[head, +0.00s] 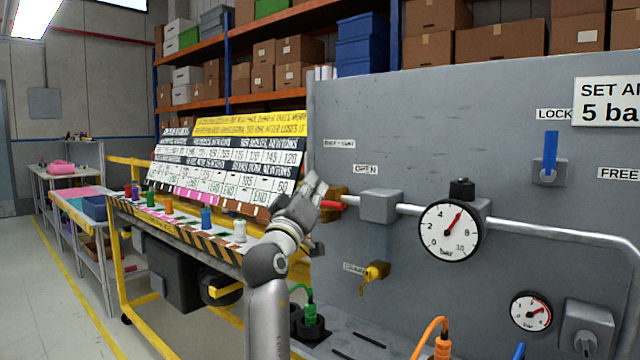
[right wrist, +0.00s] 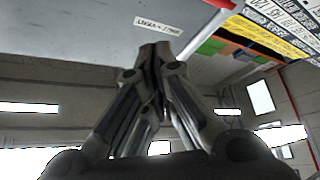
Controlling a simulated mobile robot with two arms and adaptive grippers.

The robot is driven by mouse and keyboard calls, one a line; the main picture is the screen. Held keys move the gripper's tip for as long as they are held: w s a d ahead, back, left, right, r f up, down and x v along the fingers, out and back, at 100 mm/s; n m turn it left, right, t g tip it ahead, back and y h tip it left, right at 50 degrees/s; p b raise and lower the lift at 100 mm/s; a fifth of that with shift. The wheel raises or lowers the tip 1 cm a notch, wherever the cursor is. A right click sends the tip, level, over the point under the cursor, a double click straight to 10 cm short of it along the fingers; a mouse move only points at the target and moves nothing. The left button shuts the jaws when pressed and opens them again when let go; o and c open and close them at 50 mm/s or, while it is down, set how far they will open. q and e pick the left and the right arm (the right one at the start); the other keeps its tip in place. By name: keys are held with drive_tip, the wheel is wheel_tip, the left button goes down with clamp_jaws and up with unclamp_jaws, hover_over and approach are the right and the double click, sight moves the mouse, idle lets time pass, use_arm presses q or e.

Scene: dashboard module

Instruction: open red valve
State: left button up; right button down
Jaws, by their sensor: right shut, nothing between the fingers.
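The red valve handle (head: 334,205) is a short red lever at a brass-coloured fitting (head: 338,192) on the left part of the grey panel's pipe. It lies roughly level, below and left of the OPEN label (head: 366,169). My right gripper (head: 314,187) is just left of the handle and partly hides the fitting. Its fingers are closed together and empty, also in the right wrist view (right wrist: 156,50). A red piece (right wrist: 246,3) shows at the top edge there. I cannot tell whether the fingers touch the handle. My left gripper is out of view.
The grey panel (head: 450,110) carries a large gauge (head: 450,230), a small gauge (head: 531,312), a blue lever (head: 550,152) and a yellow tap (head: 376,272). A yellow-framed bench (head: 180,235) stands left of my arm. The floor at far left is clear.

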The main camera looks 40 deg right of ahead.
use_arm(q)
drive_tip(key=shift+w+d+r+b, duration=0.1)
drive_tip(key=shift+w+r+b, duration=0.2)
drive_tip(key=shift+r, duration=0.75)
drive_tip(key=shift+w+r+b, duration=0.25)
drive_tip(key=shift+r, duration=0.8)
use_arm(e)
drive_tip(key=a+f, duration=0.4)
drive_tip(key=a, duration=0.2)
drive_tip(key=shift+s, duration=0.25)
drive_tip(key=shift+r, duration=0.1)
